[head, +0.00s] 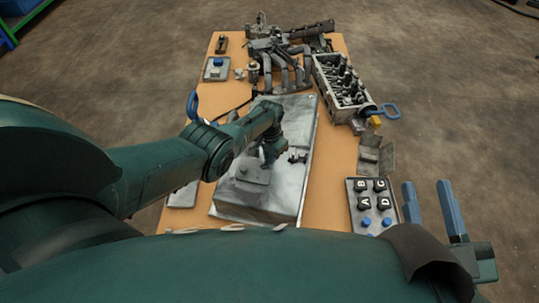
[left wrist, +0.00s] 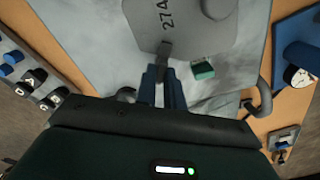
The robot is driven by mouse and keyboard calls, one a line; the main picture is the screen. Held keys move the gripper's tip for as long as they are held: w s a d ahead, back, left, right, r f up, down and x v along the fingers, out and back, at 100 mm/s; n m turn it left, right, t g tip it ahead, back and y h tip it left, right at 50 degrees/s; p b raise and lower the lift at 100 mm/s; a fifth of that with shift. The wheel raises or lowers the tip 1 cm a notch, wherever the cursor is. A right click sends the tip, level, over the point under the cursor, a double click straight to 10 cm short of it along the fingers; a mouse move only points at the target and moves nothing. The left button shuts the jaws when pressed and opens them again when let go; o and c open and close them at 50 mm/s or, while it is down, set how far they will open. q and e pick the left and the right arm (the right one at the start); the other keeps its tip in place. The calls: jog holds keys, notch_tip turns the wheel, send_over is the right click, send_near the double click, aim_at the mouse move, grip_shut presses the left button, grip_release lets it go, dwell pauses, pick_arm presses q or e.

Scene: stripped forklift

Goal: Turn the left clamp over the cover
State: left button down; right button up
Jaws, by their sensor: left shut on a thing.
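The cover is a grey plate (left wrist: 190,28) marked 274 in the left wrist view; it also shows in the head view (head: 254,174), on the large metal housing. The left clamp (left wrist: 165,50) is a small dark piece at the cover's edge, its tip meeting that edge. My left gripper (left wrist: 164,76) is shut on the clamp, and its blue fingers hide the clamp's lower part. In the head view my left gripper (head: 268,156) is partly hidden by its own wrist. My right gripper (head: 428,195) is open and empty, off the table's right side.
The metal housing (head: 308,120) fills the table's middle. A small green block (left wrist: 203,70) lies beside the clamp. A button panel (head: 372,208) is at the near right. An engine block (head: 340,82) and pipes (head: 290,66) stand at the back.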

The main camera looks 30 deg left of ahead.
pick_arm(q)
jog(key=c, duration=1.5)
grip_release()
jog(key=shift+r, duration=0.15)
jog(key=shift+r+p, duration=0.35)
jog(key=shift+p, duration=0.1)
notch_tip(320, 180, up, 8)
jog(key=p, duration=0.6)
jog(key=shift+f+p, duration=0.15)
jog(key=shift+p, duration=0.25)
jog(key=shift+r+p, duration=1.6)
jog(key=shift+r, duration=0.65)
pick_arm(e)
jog(key=shift+d+f+g+h, duration=0.1)
jog(key=shift+d+g+h, duration=1.3)
jog(key=shift+h, duration=0.5)
